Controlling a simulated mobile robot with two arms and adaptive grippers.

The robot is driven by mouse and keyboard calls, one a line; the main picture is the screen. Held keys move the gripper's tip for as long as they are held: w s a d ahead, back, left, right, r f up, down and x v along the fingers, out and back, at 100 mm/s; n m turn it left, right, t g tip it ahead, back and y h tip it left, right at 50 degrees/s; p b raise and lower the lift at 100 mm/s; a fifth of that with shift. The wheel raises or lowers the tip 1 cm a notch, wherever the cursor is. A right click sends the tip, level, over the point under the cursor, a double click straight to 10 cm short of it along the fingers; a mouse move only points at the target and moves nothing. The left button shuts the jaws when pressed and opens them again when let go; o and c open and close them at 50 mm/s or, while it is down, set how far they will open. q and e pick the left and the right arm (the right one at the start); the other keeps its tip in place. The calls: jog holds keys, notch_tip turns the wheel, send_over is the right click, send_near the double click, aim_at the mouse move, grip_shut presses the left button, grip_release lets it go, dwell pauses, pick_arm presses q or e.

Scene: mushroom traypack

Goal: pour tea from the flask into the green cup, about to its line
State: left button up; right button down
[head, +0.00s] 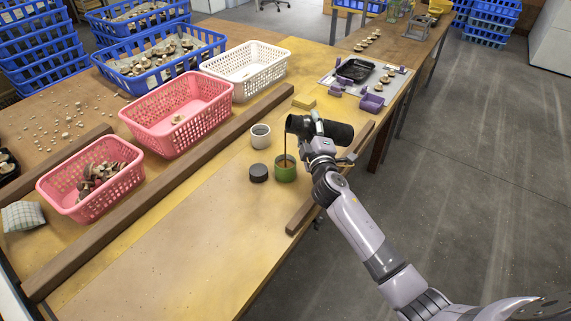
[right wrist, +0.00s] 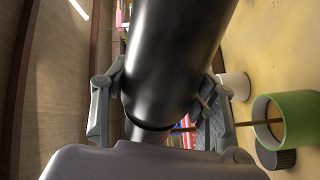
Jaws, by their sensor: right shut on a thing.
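My right gripper (head: 322,147) is shut on the black flask (head: 338,133), which is tipped on its side with its mouth to the left. It also shows in the right wrist view, where the fingers clasp the flask (right wrist: 175,50) on both sides. A thin brown stream of tea falls from the flask's mouth into the green cup (head: 285,172), which stands upright on the table just below. The stream also enters the green cup in the right wrist view (right wrist: 293,112). The tea level and the line cannot be made out. My left gripper is out of view.
A white-grey cup (head: 260,136) stands behind the green cup, and a dark round lid (head: 258,173) lies to its left. A wooden rail (head: 303,217) runs along the table's right edge. Pink baskets (head: 160,137) stand at left. The front table (head: 190,260) is clear.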

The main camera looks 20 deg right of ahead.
jog(key=shift+f+m+b, duration=0.4)
jog(key=shift+f+m, duration=0.1)
jog(key=shift+m, duration=0.2)
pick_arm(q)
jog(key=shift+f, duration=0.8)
pick_arm(e)
jog(key=shift+r, duration=0.15)
jog(key=m, duration=0.2)
jog(key=r+m, duration=0.1)
jog(key=m, duration=0.1)
jog(key=shift+r, duration=0.2)
jog(key=m, duration=0.1)
jog(key=r+m+p, duration=0.1)
jog(key=m, duration=0.2)
jog(key=shift+r+m, duration=0.4)
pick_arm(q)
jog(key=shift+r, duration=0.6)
pick_arm(e)
jog(key=shift+f, duration=0.1)
jog(key=shift+m, duration=0.4)
